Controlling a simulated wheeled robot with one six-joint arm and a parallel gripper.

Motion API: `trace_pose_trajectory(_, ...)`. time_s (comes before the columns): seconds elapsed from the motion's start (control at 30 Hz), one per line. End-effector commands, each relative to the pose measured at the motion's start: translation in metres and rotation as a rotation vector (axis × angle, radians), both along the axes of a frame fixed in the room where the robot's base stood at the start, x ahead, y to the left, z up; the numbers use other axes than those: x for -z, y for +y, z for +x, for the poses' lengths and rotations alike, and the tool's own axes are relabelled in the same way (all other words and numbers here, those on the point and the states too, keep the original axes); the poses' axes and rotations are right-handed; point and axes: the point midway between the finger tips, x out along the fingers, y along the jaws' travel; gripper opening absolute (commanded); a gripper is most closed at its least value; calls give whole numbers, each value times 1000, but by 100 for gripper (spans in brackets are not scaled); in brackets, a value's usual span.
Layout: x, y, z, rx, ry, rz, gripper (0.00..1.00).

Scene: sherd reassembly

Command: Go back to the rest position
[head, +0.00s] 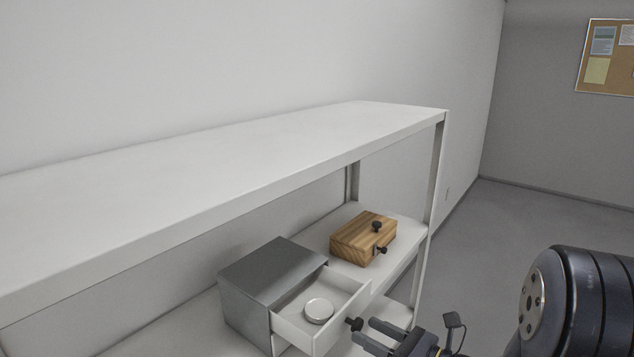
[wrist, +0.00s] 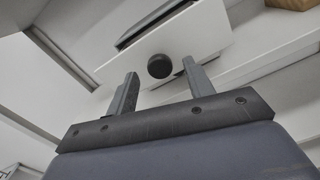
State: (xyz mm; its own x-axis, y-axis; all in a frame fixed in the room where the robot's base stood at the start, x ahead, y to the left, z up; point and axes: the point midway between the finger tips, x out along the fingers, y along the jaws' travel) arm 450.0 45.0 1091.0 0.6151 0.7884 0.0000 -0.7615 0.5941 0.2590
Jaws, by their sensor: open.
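My gripper (head: 376,338) is at the bottom of the head view, just in front of an open drawer. In the wrist view my gripper (wrist: 160,82) is open, with its two fingers apart and nothing between them. The drawer's black knob (wrist: 159,66) shows beyond the fingertips; I cannot tell whether they touch it. In the head view the knob (head: 354,324) is close to the fingertips.
The white drawer (head: 343,308) sticks out of a grey cabinet (head: 262,272) and holds a round silver-white lidded thing (head: 318,310). A wooden box (head: 362,239) with black knobs stands behind. The white shelf's top board (head: 260,150) overhangs both. Open floor (head: 540,220) lies right.

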Motion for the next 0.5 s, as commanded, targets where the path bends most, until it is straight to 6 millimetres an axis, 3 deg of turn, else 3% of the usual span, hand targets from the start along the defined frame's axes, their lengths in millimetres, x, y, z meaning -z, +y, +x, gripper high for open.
trace_pose_trajectory(0.2,-1,15,11,-2,-1,-1,50)
trace_pose_trajectory(0.5,0,19,14,0,0,-1,50)
